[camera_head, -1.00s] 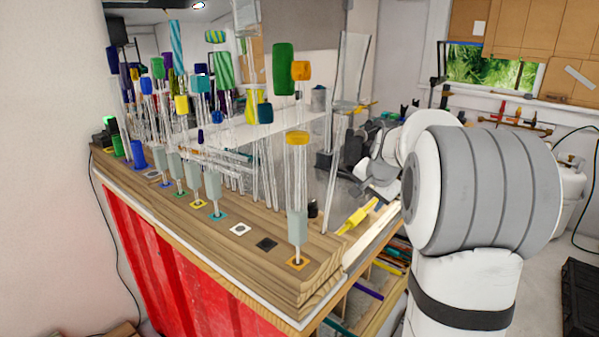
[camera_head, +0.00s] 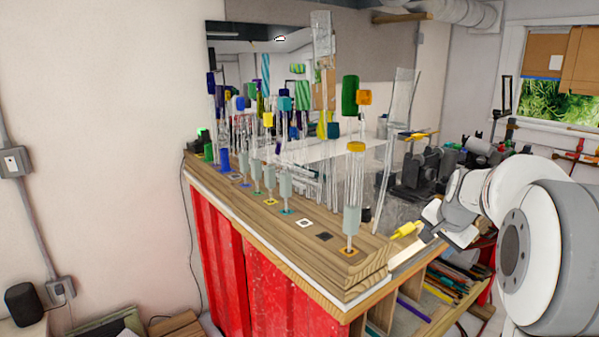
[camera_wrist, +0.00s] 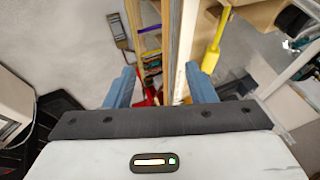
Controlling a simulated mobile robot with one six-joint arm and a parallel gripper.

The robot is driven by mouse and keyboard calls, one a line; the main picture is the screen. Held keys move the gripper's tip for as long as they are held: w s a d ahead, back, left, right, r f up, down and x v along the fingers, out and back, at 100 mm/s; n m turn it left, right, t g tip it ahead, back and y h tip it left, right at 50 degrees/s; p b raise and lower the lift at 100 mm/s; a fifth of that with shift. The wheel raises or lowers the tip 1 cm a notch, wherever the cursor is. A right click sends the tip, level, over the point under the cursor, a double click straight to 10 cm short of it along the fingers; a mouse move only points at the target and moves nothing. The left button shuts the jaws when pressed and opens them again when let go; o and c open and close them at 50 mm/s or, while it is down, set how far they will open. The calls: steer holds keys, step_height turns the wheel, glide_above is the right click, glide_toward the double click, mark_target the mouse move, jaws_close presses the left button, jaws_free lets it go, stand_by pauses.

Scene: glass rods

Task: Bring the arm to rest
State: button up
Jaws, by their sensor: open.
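My gripper (camera_wrist: 161,88) shows in the wrist view with its two blue fingers spread apart and nothing between them. Below the fingers are the bench edge and a shelf with coloured rods, at a distance. In the head view my white and grey arm is at the right, beside the bench's right end. The gripper's fingertips cannot be made out clearly there.
A wooden bench (camera_head: 300,240) with red panels (camera_head: 265,285) carries several glass rods with coloured caps. A yellow-capped rod (camera_head: 355,185) stands near its front corner. A yellow tool (camera_head: 408,230) lies near the right end, close to my arm. Wall and floor lie left.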

steer(key=s+a+f+n+g, duration=0.1)
steer(key=s+a+n, duration=0.4)
steer(key=s, duration=0.9)
steer(key=s+a+f+n+g, duration=0.2)
steer(key=s+a+f+n, duration=0.2)
steer(key=s+a, duration=0.8)
steer(key=s+n, duration=0.1)
steer(key=s, duration=0.1)
steer(key=shift+s+a+f+n+y, duration=0.2)
steer(key=shift+s+f+n+y, duration=0.1)
steer(key=shift+f+y, duration=0.1)
steer(key=shift+w, duration=0.1)
